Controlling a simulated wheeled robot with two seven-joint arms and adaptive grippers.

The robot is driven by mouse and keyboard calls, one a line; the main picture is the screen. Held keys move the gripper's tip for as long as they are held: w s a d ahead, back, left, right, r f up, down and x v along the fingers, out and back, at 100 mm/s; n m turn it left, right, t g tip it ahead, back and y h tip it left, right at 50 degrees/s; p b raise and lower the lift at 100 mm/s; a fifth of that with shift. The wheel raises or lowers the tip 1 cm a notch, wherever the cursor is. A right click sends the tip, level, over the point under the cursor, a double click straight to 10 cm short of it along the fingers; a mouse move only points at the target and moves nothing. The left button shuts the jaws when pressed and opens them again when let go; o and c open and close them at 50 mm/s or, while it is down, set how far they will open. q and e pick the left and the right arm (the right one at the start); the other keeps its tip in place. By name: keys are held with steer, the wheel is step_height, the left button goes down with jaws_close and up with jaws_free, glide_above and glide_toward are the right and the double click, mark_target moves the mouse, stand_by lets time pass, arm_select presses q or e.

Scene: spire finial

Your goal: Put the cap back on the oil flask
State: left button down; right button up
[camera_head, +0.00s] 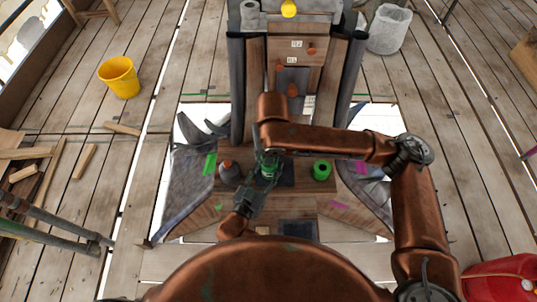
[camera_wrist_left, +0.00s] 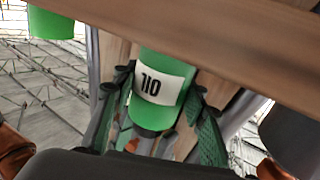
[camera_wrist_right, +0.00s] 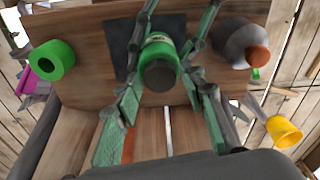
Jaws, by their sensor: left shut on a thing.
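The green oil flask (camera_head: 267,172) stands upright above the dark pad. My left gripper (camera_wrist_right: 161,46) is shut on it, one finger on each side. The label is upside down in the left wrist view, where the flask (camera_wrist_left: 162,85) fills the middle. Its dark round top faces the right wrist camera; I cannot tell whether that is a cap or a bare neck. My right gripper (camera_wrist_right: 168,95) is open over the flask, fingers apart on either side. A hollow green cylinder (camera_head: 321,169) stands to the right; I cannot tell whether it is the cap.
A grey round bottle with an orange top (camera_head: 228,172) stands left of the flask on the wooden bench (camera_wrist_right: 95,90). A dark square pad (camera_wrist_right: 120,35) lies under the flask. An upright panel with orange knobs (camera_head: 299,72) rises behind. A yellow bucket (camera_head: 119,77) stands far left.

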steer(key=shift+o, duration=0.6)
steer(key=shift+r, duration=2.25)
steer(key=shift+c, duration=0.4)
steer(key=n, duration=0.4)
steer(key=shift+r, duration=0.25)
steer(key=n, duration=0.5)
steer(key=shift+w+r+n+g, duration=0.1)
steer(key=shift+r+n+g, duration=0.2)
steer(key=shift+r+n, duration=0.1)
steer(key=n, duration=0.2)
steer(key=r+n, duration=0.1)
steer(key=n, duration=0.2)
steer(key=shift+n, duration=0.3)
steer(key=n, duration=0.5)
steer(key=shift+r+g, duration=0.35)
steer(key=shift+g, duration=0.05)
